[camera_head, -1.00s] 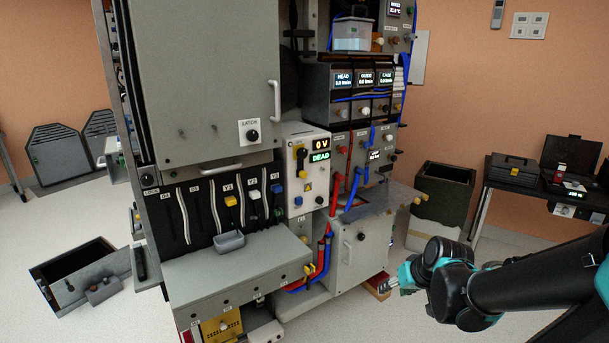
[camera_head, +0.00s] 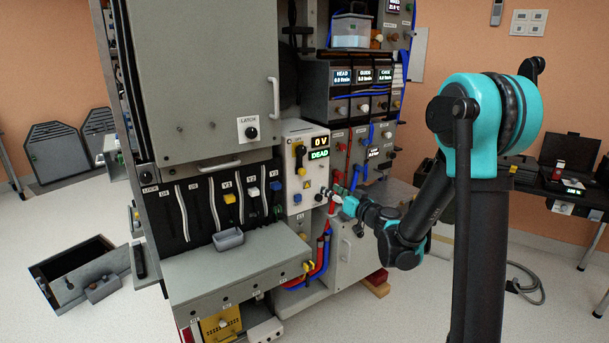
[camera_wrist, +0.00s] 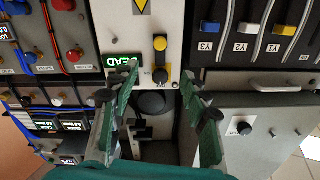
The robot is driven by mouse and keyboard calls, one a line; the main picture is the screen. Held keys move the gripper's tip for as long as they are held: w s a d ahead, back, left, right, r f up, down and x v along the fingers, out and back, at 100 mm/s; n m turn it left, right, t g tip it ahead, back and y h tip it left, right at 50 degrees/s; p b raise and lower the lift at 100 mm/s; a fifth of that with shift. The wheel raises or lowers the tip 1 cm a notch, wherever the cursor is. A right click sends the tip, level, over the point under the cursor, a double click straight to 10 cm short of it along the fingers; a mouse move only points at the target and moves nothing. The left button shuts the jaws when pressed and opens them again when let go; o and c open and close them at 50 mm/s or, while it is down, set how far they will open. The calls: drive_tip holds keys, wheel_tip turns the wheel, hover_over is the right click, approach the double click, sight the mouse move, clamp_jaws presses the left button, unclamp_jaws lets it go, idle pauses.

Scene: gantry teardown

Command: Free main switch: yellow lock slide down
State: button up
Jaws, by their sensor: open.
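The main switch panel (camera_head: 308,196) is pale, with lit "0 V" and "DEAD" displays. In the head view, a black switch handle (camera_head: 300,160) has yellow at its upper and lower ends. In the wrist view, which is upside down, a yellow knob (camera_wrist: 160,43) and a second yellow piece (camera_wrist: 160,76) sit on black parts; I cannot tell for sure which is the lock slide. My gripper (camera_head: 338,193) is at the panel's lower right in the head view. Its two green-padded fingers (camera_wrist: 165,105) are spread with nothing between them.
Red and blue hoses (camera_head: 324,245) run just below my gripper. A row of levers with yellow, white and blue knobs (camera_head: 229,198) stands left of the panel, above a grey ledge (camera_head: 235,265). A cabinet with a large grey door (camera_head: 205,80) rises above.

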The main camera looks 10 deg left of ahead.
sight(304, 173)
drive_tip(key=x, duration=1.6)
drive_tip(key=shift+w+a, duration=0.25)
drive_tip(key=shift+a, duration=0.05)
clamp_jaws()
